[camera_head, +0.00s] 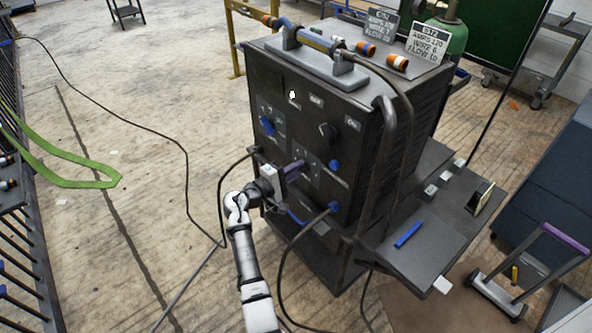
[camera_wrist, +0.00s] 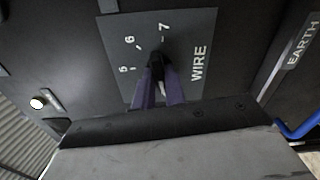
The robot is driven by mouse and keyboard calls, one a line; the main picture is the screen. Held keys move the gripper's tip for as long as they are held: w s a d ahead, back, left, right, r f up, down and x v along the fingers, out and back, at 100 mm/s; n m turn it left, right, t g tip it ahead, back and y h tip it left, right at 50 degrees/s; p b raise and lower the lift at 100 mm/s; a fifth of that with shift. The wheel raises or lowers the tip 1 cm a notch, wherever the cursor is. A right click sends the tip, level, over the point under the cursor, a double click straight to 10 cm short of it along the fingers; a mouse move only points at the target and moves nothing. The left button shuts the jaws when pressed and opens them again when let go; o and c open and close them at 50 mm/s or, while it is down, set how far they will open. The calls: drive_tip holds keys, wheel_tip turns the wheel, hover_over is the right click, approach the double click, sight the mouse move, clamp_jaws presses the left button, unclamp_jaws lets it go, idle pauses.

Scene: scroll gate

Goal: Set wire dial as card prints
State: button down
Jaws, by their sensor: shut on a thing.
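The wire dial is a small black knob (camera_wrist: 156,60) on a dark grey plate (camera_wrist: 197,32) marked WIRE, with 5, 6 and 7 visible beside it in the wrist view. My gripper (camera_wrist: 158,74) has its purple fingers shut on the knob from both sides. The fingers hide part of the dial, and I cannot tell which number it points at. In the head view my gripper (camera_head: 301,165) reaches the front of the dark machine (camera_head: 290,90). A white card (camera_head: 428,42) on top reads WIRE 6, AMPS 120, FLOW 10. A grey card (camera_head: 381,24) beside it seems to read WIRE 7.
Other knobs, blue (camera_head: 267,125) and black (camera_head: 328,130), sit on the same front panel. A black cable (camera_head: 300,237) hangs from the panel beside my arm. A side shelf (camera_head: 425,250) sticks out at the right. The floor at left is mostly open.

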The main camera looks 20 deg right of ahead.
drive_tip(key=shift+f, duration=0.15)
drive_tip(key=m+b, duration=0.9)
drive_tip(key=b, duration=0.5)
drive_tip(key=shift+r+m, duration=0.2)
drive_tip(key=shift+m, duration=0.2)
drive_tip(key=c, duration=1.5)
unclamp_jaws()
drive_tip(key=shift+o, duration=0.2)
drive_tip(key=shift+a, duration=0.1)
